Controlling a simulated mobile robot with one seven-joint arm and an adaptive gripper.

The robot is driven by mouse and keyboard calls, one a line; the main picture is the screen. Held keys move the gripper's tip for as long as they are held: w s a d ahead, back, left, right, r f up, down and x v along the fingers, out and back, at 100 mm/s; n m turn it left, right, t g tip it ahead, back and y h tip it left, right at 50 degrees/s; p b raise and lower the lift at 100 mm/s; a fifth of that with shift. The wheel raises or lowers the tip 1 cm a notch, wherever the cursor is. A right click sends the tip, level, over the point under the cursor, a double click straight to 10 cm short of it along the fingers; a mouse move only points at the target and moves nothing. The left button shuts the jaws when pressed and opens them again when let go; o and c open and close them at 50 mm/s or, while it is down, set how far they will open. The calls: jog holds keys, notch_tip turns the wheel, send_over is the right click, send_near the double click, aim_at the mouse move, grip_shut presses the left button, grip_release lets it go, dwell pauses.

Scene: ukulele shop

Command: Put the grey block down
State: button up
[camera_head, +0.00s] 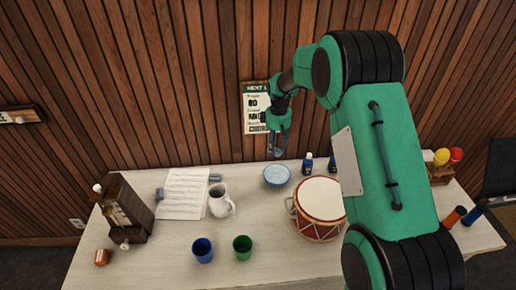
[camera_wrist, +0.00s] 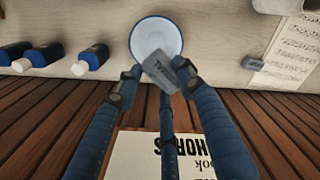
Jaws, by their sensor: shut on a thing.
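My gripper (camera_head: 277,150) is above the back of the table, near the wall, over the light blue bowl (camera_head: 277,176). In the wrist view my gripper (camera_wrist: 158,78) is shut on a grey block (camera_wrist: 162,73) with lettering on it. The block is tilted between the fingertips and overlaps the near rim of the bowl (camera_wrist: 156,19) in that view. How high it is above the bowl I cannot tell. In the head view the held block is too small to make out clearly.
Blue bottles (camera_head: 307,163) and a drum (camera_head: 320,205) stand right of the bowl. A white jug (camera_head: 220,203) stands left. A blue cup (camera_head: 203,250) and green cup (camera_head: 242,247) stand in front.

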jog(key=d, duration=0.2)
send_over(277, 179)
notch_tip(277, 179, down, 5)
jog(key=shift+s, duration=0.1)
jog(key=shift+f, duration=0.1)
jog(key=shift+f+b, duration=2.75)
jog(key=shift+f, duration=2.65)
jog(key=o, duration=1.2)
